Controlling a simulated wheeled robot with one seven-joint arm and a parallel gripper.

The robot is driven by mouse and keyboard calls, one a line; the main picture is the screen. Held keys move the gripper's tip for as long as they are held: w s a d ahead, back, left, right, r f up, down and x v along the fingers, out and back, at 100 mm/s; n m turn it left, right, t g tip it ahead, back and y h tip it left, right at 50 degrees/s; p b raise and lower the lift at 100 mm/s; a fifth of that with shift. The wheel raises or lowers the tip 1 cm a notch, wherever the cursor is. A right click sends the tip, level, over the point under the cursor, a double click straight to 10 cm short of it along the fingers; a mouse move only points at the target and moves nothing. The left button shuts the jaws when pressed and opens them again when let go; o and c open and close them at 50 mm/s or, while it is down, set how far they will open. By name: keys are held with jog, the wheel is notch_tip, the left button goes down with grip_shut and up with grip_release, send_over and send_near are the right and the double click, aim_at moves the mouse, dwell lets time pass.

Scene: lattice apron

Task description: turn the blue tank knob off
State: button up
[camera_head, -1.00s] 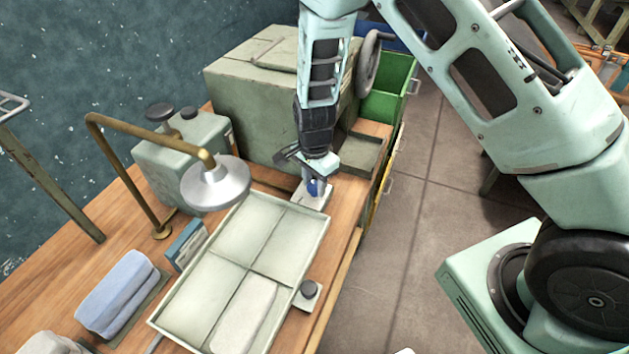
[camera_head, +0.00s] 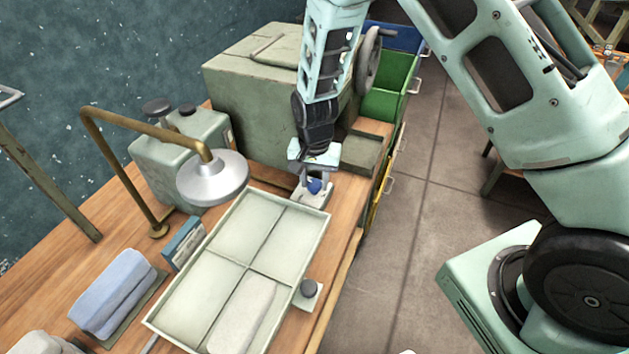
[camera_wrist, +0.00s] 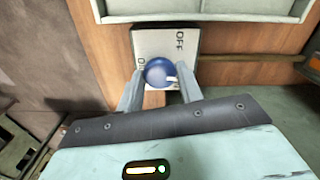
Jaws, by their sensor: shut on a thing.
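The blue tank knob (camera_head: 315,186) sits on a small pale plate (camera_head: 309,200) at the far end of the tray. In the wrist view the round knob (camera_wrist: 158,71) is between my two fingers, on a plate (camera_wrist: 150,42) marked OFF at the upper right and ON at the left. A small white mark shows at the knob's lower right edge; I cannot tell for sure which label it matches. My gripper (camera_wrist: 161,84) is shut on the knob from above; in the head view it comes down over the knob, which is partly hidden.
A pale four-part tray (camera_head: 205,258) lies in front of the knob plate. A second plate with a dark knob (camera_head: 308,289) is at the tray's right side. A brass lamp-like spout (camera_head: 212,178) hangs at the left. A large green-grey box (camera_head: 252,95) stands behind.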

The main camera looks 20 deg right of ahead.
aim_at(315, 183)
jog(key=n+b, duration=0.1)
jog(key=n, duration=0.4)
jog(key=shift+n, duration=0.3)
jog(key=n+b, duration=0.1)
jog(key=n, duration=0.4)
jog(key=shift+r, duration=0.1)
jog(key=shift+n, duration=0.3)
jog(key=o, duration=1)
jog(key=shift+r, duration=0.1)
notch_tip(315, 183, up, 17)
jog(key=b, duration=0.2)
jog(key=s+a+n, duration=0.1)
jog(key=s+a, duration=0.2)
jog(key=s, duration=1)
jog(key=s+a+n, duration=0.2)
jog(key=s+a, duration=0.1)
jog(key=s, duration=1)
jog(key=shift+s+y, duration=0.3)
jog(key=shift+s, duration=0.1)
